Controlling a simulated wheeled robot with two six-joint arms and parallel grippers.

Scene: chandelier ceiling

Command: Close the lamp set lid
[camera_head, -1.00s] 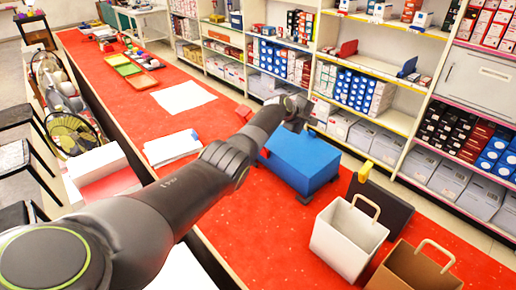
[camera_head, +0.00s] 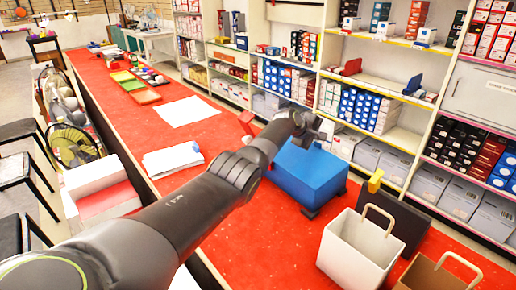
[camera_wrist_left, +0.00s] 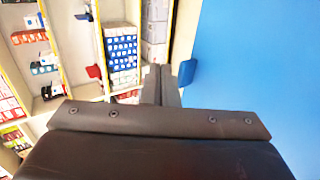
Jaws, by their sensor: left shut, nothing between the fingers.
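A blue box (camera_head: 312,178), which I take to be the lamp set, stands on the red counter with dark feet at its lower corners. Its blue top looks flat, and my left arm hides part of its far left side. My left gripper (camera_head: 312,130) is shut and empty at the box's far upper edge; I cannot tell whether it touches. In the left wrist view, the shut fingers (camera_wrist_left: 161,84) are beside a broad blue surface (camera_wrist_left: 260,65) on the right, with a small blue tab next to the fingers. My right gripper is not in view.
A white paper bag (camera_head: 350,255) and a brown bag (camera_head: 435,276) stand right of the box, near a dark panel (camera_head: 400,215) with a yellow piece. White papers (camera_head: 172,160) lie on the counter (camera_head: 140,125). Stocked shelves (camera_head: 360,100) stand behind.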

